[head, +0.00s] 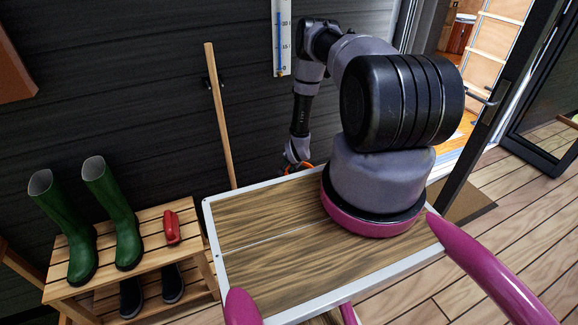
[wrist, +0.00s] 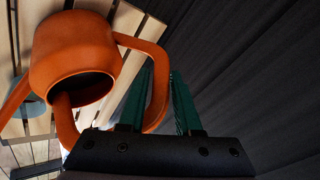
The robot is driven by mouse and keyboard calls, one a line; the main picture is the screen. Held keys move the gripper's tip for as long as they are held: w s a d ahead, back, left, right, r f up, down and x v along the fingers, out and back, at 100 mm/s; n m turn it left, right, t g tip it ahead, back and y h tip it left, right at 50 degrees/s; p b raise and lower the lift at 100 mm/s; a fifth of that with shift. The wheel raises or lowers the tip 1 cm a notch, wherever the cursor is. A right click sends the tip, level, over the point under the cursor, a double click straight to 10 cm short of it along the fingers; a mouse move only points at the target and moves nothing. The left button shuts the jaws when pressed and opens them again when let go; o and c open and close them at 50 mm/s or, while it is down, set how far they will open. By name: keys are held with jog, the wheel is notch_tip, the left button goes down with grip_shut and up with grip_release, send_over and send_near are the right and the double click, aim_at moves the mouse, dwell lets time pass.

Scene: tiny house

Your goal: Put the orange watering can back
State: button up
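The orange watering can (wrist: 75,50) fills the upper left of the wrist view, with its round opening and looped handle showing. My gripper (wrist: 160,85) is shut on that handle, which sits between its green fingers. In the head view only a thin orange curve of the can (head: 309,167) shows by my gripper (head: 297,166), behind the tabletop; the rest is hidden. Light wooden slats (wrist: 130,18) show behind the can in the wrist view. I cannot tell whether the can touches them.
A white-edged wooden tabletop (head: 270,215) stands in front of me. A slatted bench (head: 170,250) with green boots (head: 118,215) and a red object (head: 171,227) is at left. A wooden pole (head: 220,115) leans on the dark wall. A grey-blue object (wrist: 30,107) is behind the can.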

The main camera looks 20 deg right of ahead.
jog(key=shift+o, duration=0.3)
jog(key=shift+s+r, duration=0.1)
jog(key=shift+r, duration=0.15)
jog(key=d+v, duration=0.1)
jog(key=v, duration=1.1)
jog(key=w+r+n, duration=0.1)
jog(key=w+r, duration=0.3)
jog(key=r, duration=0.6)
jog(key=w+r+n, duration=0.1)
jog(key=w+r, duration=0.2)
jog(key=r, duration=0.7)
jog(key=s+a+r+n, duration=0.1)
jog(key=s+a+r, duration=0.1)
jog(key=r, duration=0.9)
jog(key=s+a+r+n, duration=0.1)
jog(key=s+a+r, duration=0.1)
jog(key=r, duration=1)
jog(key=s+a+r+n+y, duration=0.1)
jog(key=s+a+r+n, duration=0.15)
jog(key=s+r, duration=1)
jog(key=s+a+r+n+y, duration=0.1)
jog(key=s+r, duration=0.3)
jog(key=s, duration=0.4)
jog(key=s+a+r+n+y, duration=0.1)
jog(key=s+a+r, duration=0.2)
jog(key=s, duration=0.5)
jog(key=shift+a+r, duration=0.3)
jog(key=shift+r, duration=0.5)
